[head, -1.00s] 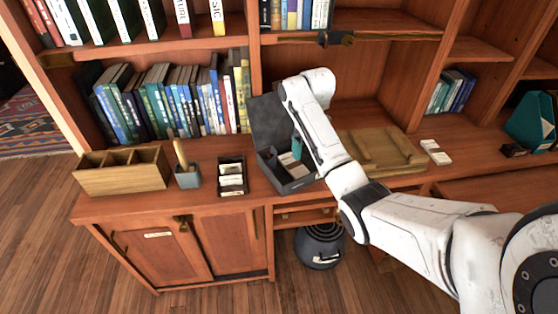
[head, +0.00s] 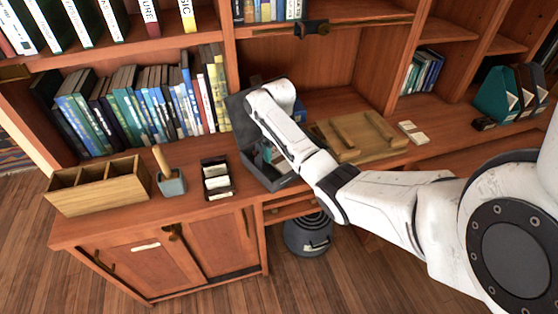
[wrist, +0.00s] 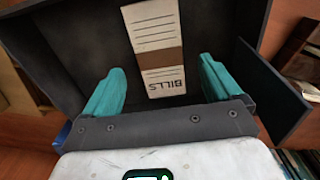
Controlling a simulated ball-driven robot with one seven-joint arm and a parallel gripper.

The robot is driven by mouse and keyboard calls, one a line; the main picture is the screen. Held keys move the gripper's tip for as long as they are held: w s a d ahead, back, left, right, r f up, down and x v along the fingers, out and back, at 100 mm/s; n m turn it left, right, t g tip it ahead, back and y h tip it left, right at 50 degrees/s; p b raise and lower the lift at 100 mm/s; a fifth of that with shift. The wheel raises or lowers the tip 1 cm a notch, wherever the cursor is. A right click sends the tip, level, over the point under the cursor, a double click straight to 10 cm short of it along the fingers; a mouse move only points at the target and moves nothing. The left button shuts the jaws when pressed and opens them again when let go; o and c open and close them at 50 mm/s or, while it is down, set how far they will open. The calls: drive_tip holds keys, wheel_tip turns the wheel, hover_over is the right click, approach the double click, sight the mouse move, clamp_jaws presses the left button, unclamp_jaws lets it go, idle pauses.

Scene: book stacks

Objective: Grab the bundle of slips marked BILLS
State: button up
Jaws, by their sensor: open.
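The bundle of slips marked BILLS (wrist: 154,28) is white with a brown band and lies inside a dark grey box (wrist: 45,60) in the wrist view. My gripper (wrist: 162,68) is open, with one teal finger on each side of the bundle's lower end and gaps between. I cannot tell how far above the bundle the fingertips are. In the head view, the box (head: 282,184) stands on the desk with its lid raised. My arm hides much of the box, and only a little teal of my gripper shows there.
Left of the box are a black card holder (head: 217,192), a small blue-grey pot (head: 172,184) and a wooden divided organizer (head: 98,190). Right of it are a wooden tray (head: 360,150) and white cards (head: 414,133). Shelved books (head: 150,110) stand behind.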

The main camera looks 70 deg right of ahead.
sight(279, 159)
drive_tip(key=shift+f, duration=1.55)
drive_tip(key=c, duration=1.2)
drive_tip(key=shift+o, duration=0.2)
drive_tip(key=shift+r, duration=0.1)
